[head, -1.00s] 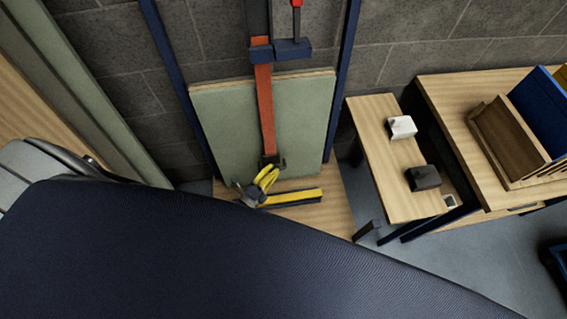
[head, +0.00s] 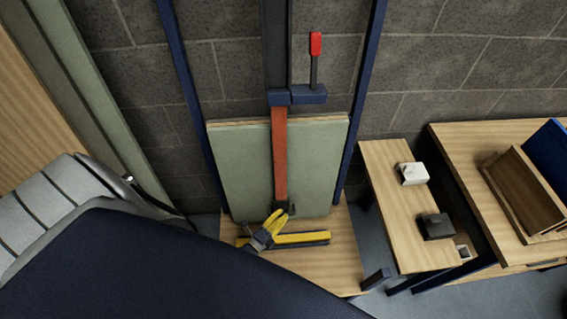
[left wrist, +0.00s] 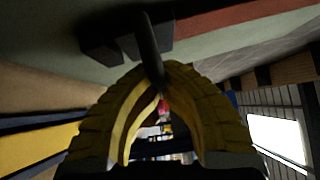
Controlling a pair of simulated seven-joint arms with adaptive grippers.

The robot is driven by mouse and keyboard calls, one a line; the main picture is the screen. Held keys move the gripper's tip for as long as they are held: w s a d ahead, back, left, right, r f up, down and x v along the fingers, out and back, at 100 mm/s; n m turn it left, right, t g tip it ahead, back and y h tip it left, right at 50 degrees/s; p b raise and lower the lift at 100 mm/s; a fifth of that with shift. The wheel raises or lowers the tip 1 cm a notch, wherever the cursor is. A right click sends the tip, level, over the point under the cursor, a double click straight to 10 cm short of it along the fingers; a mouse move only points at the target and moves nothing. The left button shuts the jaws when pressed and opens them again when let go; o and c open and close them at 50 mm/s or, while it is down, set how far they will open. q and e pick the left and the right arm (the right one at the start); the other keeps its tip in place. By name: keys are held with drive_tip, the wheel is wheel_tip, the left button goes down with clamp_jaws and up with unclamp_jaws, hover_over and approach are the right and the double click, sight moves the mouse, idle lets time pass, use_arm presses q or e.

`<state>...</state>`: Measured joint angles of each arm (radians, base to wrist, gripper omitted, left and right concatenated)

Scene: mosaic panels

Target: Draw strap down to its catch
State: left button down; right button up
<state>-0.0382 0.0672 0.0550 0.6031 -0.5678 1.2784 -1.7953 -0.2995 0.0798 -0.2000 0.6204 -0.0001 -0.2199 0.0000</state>
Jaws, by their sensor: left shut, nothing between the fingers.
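The orange-red strap (head: 280,155) hangs straight down the front of the green panel (head: 240,165) from a dark blue block (head: 290,96). A dark fitting (head: 287,207) is at its lower end. My left gripper (head: 277,214) has yellow fingers and is shut, its tips at or beside this fitting; I cannot tell whether they touch. In the left wrist view the tips (left wrist: 160,74) come together beside a dark bar (left wrist: 149,45), and the strap (left wrist: 240,18) passes above. I cannot pick out the catch for certain. My right gripper is not in view.
A yellow and black bar (head: 300,238) lies on the wooden base (head: 335,265) below the panel. Blue uprights (head: 360,95) flank the panel. A red-handled clamp (head: 315,60) is above it. To the right a narrow bench (head: 385,175) holds a white block (head: 412,173) and a black block (head: 436,226).

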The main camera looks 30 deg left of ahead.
use_arm(q)
drive_tip(key=shift+a+f, duration=0.1)
drive_tip(key=shift+a, duration=0.4)
drive_tip(key=c, duration=1.7)
unclamp_jaws()
drive_tip(key=shift+w, duration=0.1)
drive_tip(key=shift+c, duration=0.2)
drive_tip(key=shift+o, duration=1.4)
drive_tip(key=shift+d, duration=0.25)
drive_tip(key=shift+s+f, duration=0.1)
drive_tip(key=shift+s, duration=0.1)
drive_tip(key=s+a, duration=0.1)
drive_tip(key=s, duration=1)
drive_tip(key=shift+s+a+f, duration=0.25)
drive_tip(key=shift+s+a, duration=0.05)
drive_tip(key=shift+a, duration=0.05)
drive_tip(key=w, duration=0.4)
drive_tip(key=w+d, duration=0.1)
drive_tip(key=w, duration=0.3)
drive_tip(key=w+d, duration=0.1)
drive_tip(key=w, duration=0.2)
drive_tip(key=shift+w+r, duration=0.3)
drive_tip(key=shift+w, duration=0.1)
